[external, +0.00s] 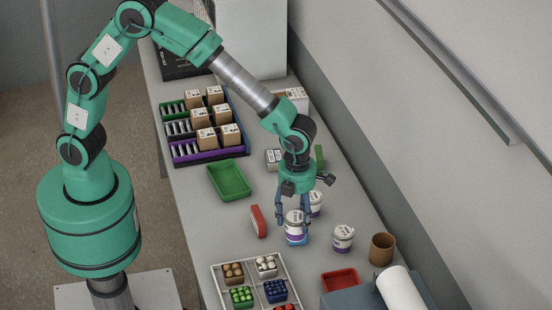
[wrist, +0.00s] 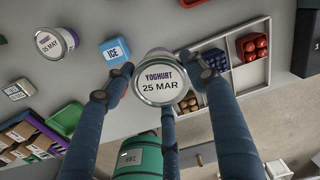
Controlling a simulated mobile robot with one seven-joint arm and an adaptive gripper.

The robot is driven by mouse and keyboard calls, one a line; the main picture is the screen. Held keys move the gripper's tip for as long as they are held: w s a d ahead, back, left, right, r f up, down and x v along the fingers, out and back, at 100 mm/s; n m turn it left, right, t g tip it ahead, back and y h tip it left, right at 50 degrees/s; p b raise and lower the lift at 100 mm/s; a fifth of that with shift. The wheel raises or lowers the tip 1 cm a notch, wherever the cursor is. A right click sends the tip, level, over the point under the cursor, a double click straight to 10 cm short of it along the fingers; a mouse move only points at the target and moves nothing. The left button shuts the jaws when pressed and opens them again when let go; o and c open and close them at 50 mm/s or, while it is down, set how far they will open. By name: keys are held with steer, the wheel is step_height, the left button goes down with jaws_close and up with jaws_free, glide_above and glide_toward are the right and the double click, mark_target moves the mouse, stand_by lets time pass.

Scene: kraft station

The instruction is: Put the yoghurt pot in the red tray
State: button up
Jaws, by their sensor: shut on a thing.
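My gripper (external: 294,219) is shut on a white yoghurt pot (external: 295,228) with a purple band. In the wrist view its lid (wrist: 161,88) reads "YOGHURT 25 MAR", and it sits between my two fingers. The pot looks upright; its exact height above the bench is hard to tell. The red tray (external: 340,280) lies in front and to the right of my gripper, its far part in view and its near edge partly hidden by a grey-blue block. Two other similar pots stand nearby, one (external: 316,203) just behind the held pot and one (external: 343,238) to its right.
A blue ICE box (wrist: 115,51) is close beside the held pot. A green tray (external: 230,180), a red object (external: 257,221) and a white divided crate (external: 217,271) lie to the left.

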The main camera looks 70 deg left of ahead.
steer(key=w+d+f, duration=0.1)
steer(key=w+d, duration=0.4)
steer(key=d, duration=0.2)
steer(key=w+d+f+m, duration=0.1)
steer(key=w+d, duration=0.4)
steer(key=d, duration=0.2)
steer(key=shift+d, duration=0.2)
steer(key=shift+f, duration=0.1)
step_height(320, 180, down, 6)
steer(key=shift+b, duration=0.45)
steer(key=shift+f, duration=0.1)
steer(key=shift+f, duration=1.85)
steer(key=o, duration=1.3)
steer(key=shift+f, duration=0.15)
steer(key=shift+c, duration=0.2)
